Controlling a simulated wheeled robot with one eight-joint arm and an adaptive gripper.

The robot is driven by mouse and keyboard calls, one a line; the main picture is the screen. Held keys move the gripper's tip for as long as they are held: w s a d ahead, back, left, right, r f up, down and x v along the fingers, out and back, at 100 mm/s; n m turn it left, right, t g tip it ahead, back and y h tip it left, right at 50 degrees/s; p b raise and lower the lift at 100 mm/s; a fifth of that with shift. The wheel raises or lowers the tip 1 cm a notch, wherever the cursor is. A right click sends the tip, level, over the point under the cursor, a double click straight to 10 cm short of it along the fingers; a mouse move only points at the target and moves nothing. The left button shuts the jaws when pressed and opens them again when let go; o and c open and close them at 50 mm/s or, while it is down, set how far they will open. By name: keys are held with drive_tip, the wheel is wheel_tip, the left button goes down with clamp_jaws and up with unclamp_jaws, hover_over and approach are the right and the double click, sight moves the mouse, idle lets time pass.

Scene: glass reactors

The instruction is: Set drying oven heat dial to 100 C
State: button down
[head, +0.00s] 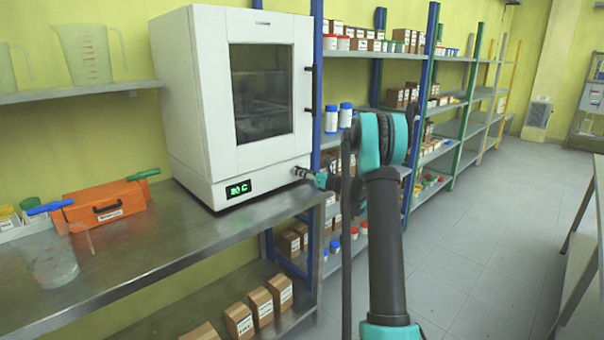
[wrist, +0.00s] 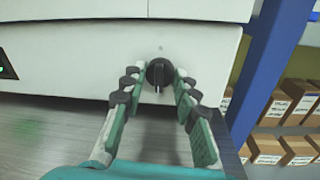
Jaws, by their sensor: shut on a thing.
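The white drying oven (head: 200,110) stands on the metal bench, its windowed door closed. Its green display (head: 238,188) seems to read 20 C. The black heat dial (wrist: 158,74) is on the lower front panel, near the right end, with its pointer ridge about vertical. My gripper (wrist: 158,76) has its fingertips on both sides of the dial, shut on it. In the head view my gripper (head: 301,172) reaches the oven's lower right corner, and the dial is hidden behind the fingers.
A blue shelf post (wrist: 262,70) stands close right of the oven. Boxes (wrist: 282,105) fill shelves beyond. The aisle floor (head: 480,220) is clear.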

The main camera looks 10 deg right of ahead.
drive_tip(key=c, duration=1.1)
unclamp_jaws()
drive_tip(key=shift+c, duration=0.2)
drive_tip(key=shift+s+d, duration=0.1)
drive_tip(key=v, duration=1.1)
drive_tip(key=shift+s+d, duration=0.3)
